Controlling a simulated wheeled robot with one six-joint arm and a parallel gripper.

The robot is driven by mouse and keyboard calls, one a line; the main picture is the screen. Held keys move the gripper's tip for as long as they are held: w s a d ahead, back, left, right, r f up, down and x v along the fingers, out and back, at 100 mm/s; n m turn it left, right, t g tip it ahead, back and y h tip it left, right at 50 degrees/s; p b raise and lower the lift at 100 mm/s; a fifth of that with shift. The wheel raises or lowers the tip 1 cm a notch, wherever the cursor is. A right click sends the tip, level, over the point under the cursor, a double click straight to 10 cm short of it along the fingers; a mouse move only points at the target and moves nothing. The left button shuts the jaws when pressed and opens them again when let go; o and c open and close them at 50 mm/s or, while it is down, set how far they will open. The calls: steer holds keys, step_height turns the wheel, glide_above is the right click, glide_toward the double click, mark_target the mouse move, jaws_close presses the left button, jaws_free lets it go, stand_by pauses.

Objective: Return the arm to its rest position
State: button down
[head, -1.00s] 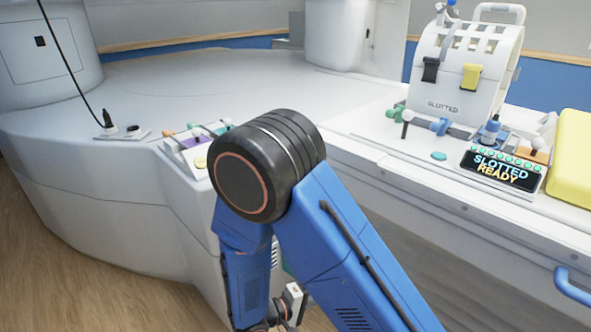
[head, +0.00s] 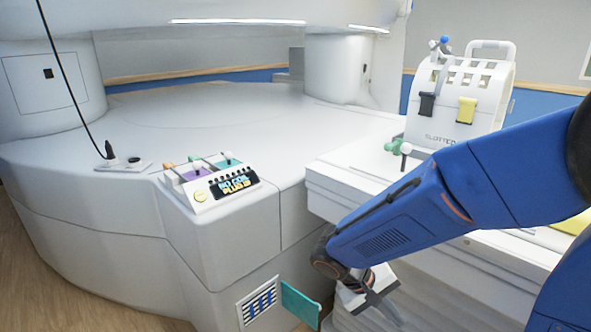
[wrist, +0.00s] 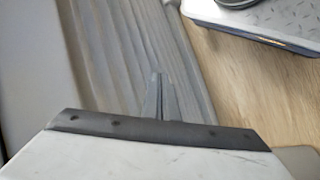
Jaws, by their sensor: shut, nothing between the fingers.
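My gripper (head: 372,302) hangs low in front of the white patient table's side (head: 470,285), at the end of my blue arm, which reaches in from the right edge. In the wrist view, its fingers (wrist: 160,80) are together with nothing between them. Behind them are grey ribbed folds (wrist: 115,45) and the wood floor (wrist: 245,100). In the head view the fingertips are small and hard to make out.
A panel with a lit display (head: 234,184) sits on the white magnet base (head: 230,240). A teal flap (head: 300,303) stands out near my gripper. A white slotted coil (head: 455,95) stands on the table. My arm covers the table's right part.

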steer(key=s+d+r+t+y, duration=0.2)
steer(key=s+r+y, duration=0.2)
steer(key=s+r, duration=0.1)
steer(key=s+d+r+m+t+y, duration=0.1)
steer(key=s+d+r+t+y, duration=0.2)
steer(key=r, duration=0.5)
steer(key=shift+s+r+y, duration=0.25)
steer(key=shift+s+y, duration=0.15)
steer(key=shift+s, duration=0.5)
